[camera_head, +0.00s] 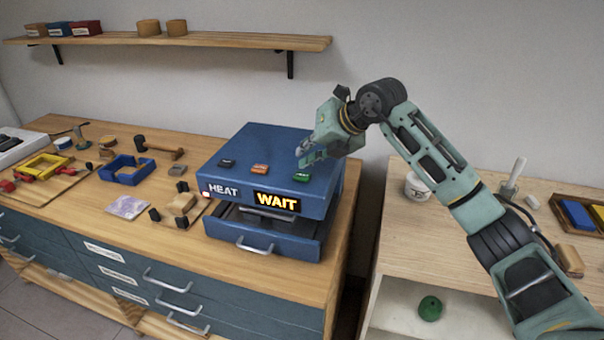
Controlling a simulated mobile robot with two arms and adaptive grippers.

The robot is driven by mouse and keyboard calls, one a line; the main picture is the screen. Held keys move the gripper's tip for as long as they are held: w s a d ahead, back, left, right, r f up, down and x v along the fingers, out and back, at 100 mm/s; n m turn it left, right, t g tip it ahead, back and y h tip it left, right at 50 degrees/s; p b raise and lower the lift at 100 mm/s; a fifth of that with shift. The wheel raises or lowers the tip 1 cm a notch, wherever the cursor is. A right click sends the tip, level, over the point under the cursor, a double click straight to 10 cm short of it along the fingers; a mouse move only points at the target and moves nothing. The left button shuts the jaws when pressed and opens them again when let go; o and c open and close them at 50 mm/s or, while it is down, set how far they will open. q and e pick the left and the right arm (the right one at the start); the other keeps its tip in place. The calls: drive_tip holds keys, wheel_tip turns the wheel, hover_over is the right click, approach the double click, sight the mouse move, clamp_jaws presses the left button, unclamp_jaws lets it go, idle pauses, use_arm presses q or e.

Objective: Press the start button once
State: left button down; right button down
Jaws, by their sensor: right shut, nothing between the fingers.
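A blue machine (245,150) stands on the wooden workbench. Its top has a black button (227,162), an orange button (260,169) and a green button (302,178). Their small labels are too small to read. The front shows HEAT (222,190) beside a small red light, and a lit WAIT sign (277,202). My right gripper (309,158) is shut and empty, just above and behind the green button; I cannot tell whether it touches the machine top. My left gripper is not in view.
The machine's lower drawer (262,238) stands partly open. Tools, wooden blocks and a blue frame (126,169) lie on the bench to the left. A gap separates it from a lighter table (440,240) at right. A wall shelf (200,41) hangs behind.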

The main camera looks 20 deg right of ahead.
wheel_tip(320, 180, up, 4)
drive_tip(key=p, duration=0.2)
drive_tip(key=shift+r+p, duration=0.25)
drive_tip(key=shift+p, duration=0.05)
drive_tip(key=shift+f, duration=0.1)
idle(0.4)
